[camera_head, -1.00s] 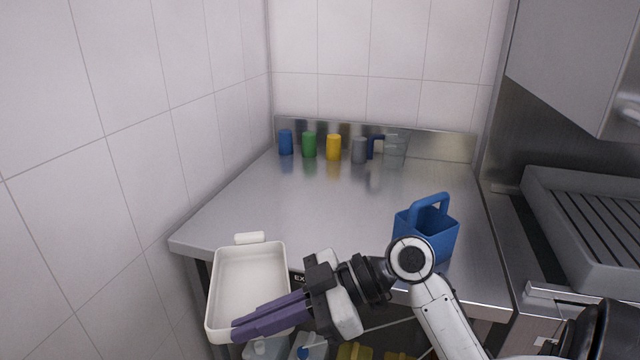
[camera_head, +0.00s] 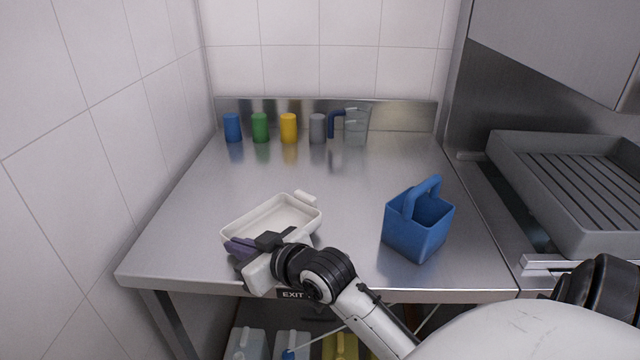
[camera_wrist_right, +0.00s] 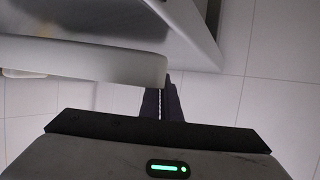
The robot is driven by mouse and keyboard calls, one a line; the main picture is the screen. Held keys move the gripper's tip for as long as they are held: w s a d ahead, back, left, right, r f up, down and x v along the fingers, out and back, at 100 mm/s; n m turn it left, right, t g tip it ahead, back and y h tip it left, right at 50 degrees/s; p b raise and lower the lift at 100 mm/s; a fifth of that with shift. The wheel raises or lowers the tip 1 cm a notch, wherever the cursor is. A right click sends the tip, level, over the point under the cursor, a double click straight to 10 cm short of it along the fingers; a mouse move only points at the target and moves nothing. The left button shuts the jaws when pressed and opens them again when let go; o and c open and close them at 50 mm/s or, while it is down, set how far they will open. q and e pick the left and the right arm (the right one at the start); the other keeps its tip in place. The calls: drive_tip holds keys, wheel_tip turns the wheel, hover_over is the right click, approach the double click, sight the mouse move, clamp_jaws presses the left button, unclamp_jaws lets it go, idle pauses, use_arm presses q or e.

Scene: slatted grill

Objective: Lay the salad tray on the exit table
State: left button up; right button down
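The salad tray (camera_head: 238,225) is a white, shallow, empty rectangular dish with a handle at its far end. It is over the front left part of the steel exit table (camera_head: 330,190), slightly tilted in the picture; I cannot tell whether it touches the top. My right gripper (camera_head: 240,246) is at the tray's near end, its purple fingers close together and shut on it; the gripper hides that end. In the right wrist view, the fingers (camera_wrist_right: 161,104) are beside a white tray part (camera_wrist_right: 80,60). My left gripper is not in view.
A blue caddy (camera_head: 418,225) stands right of the tray. Several cups, including a yellow one (camera_head: 288,128), and a clear jug (camera_head: 356,126) line the back. The table's middle is clear. A tiled wall is left; a slatted grill (camera_head: 570,190) is right.

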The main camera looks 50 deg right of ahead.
drive_tip(key=w+d+r+m+g+h, duration=0.2)
drive_tip(key=w+d+r+m+h, duration=0.1)
drive_tip(key=r+m+h, duration=0.4)
drive_tip(key=w+d+r+m+g+h, duration=0.2)
drive_tip(key=d+r+m+g+h, duration=0.15)
drive_tip(key=r, duration=0.45)
hover_over(257, 222)
drive_tip(key=s+a, duration=0.2)
drive_tip(key=shift+t+h, duration=0.35)
drive_tip(key=f, duration=1.2)
drive_tip(key=shift+w+f, duration=0.2)
drive_tip(key=shift+f, duration=0.1)
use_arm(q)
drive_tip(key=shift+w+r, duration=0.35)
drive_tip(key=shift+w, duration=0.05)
use_arm(e)
drive_tip(key=shift+f, duration=2.25)
drive_tip(key=c, duration=2)
unclamp_jaws()
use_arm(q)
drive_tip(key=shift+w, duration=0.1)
